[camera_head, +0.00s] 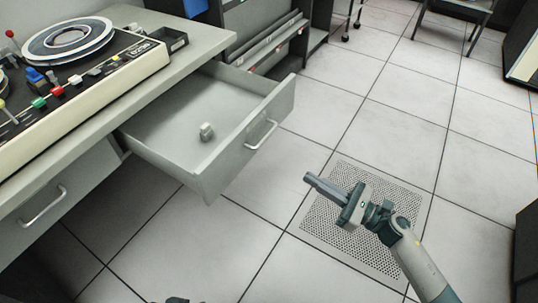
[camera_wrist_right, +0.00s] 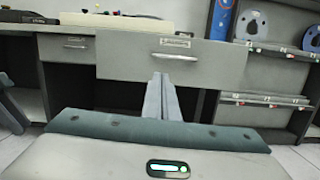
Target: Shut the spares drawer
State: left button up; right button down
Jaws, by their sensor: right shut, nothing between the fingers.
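The spares drawer (camera_head: 222,164) is grey and stands pulled well out from under the desk. In the right wrist view the drawer front (camera_wrist_right: 125,60) faces me, with a small label above the handle (camera_wrist_right: 175,57). My right gripper (camera_head: 309,181) is shut and empty. It is apart from the drawer, to the right of its front, with its fingers pointing towards it. My left gripper's fingers do not show.
The desk (camera_head: 190,55) carries a console with a tape reel (camera_head: 68,38) and coloured knobs. A second, closed drawer (camera_head: 50,205) is at the left. A rack (camera_head: 265,50) stands behind the open drawer. The tiled floor (camera_head: 330,110) before the drawer is clear.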

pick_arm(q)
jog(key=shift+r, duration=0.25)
pick_arm(e)
jog(key=shift+s+a+r+n, duration=0.15)
jog(key=shift+r+n, duration=0.1)
jog(key=shift+n, duration=0.15)
